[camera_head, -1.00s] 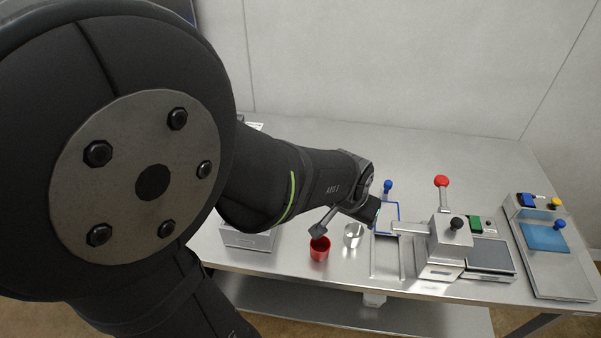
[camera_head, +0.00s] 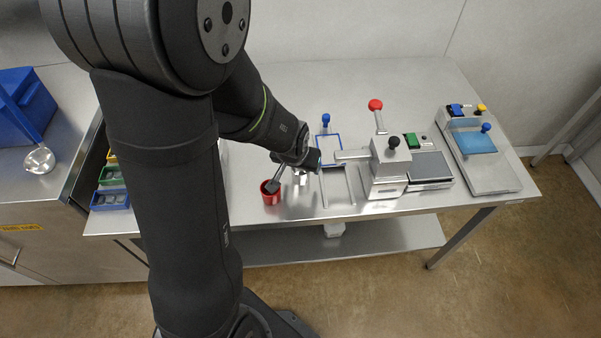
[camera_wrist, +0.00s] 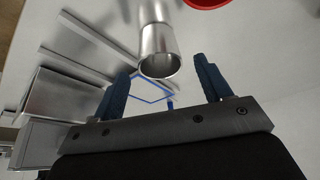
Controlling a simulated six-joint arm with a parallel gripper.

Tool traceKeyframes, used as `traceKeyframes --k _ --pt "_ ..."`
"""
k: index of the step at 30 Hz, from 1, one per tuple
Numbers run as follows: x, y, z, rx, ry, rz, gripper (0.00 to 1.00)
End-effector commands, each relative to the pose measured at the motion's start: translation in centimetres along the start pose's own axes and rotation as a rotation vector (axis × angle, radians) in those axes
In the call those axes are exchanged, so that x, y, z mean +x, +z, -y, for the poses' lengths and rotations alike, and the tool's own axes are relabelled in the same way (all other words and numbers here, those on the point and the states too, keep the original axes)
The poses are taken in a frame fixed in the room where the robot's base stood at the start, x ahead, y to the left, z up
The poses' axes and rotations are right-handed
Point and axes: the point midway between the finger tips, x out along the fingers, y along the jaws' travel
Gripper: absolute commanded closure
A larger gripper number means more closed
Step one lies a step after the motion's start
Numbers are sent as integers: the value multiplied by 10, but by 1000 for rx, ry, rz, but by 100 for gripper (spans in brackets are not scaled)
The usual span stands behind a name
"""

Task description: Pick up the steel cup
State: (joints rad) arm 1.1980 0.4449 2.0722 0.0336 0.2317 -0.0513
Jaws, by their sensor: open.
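The steel cup (camera_head: 300,179) stands on the steel table, partly hidden behind my gripper in the head view. In the wrist view, the shiny steel cup (camera_wrist: 157,45) shows with its round rim towards me. My gripper (camera_wrist: 163,68) is open, with one blue finger to each side of the cup's rim in the picture. I cannot tell how far the cup is from the fingers in depth. In the head view, the fingers are hidden by my dark wrist.
To the right are a blue-edged frame (camera_head: 329,142) and a press with a red knob (camera_head: 376,105). A bench with a blue bin (camera_head: 20,112) is at far left. The table's back is clear.

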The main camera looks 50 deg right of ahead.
Motion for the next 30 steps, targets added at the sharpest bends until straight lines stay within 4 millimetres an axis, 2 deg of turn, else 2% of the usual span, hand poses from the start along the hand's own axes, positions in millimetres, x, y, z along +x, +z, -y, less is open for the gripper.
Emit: traceKeyframes --k 3,9,18,20,26,30 --pt "16 3 1 0 0 5 29" --pt "34 2 1 1 0 2 29" --pt "37 2 0 0 0 0 29" --pt "37 2 0 0 0 0 37" --pt "37 2 0 0 0 0 76" --pt "37 2 0 0 0 0 78"
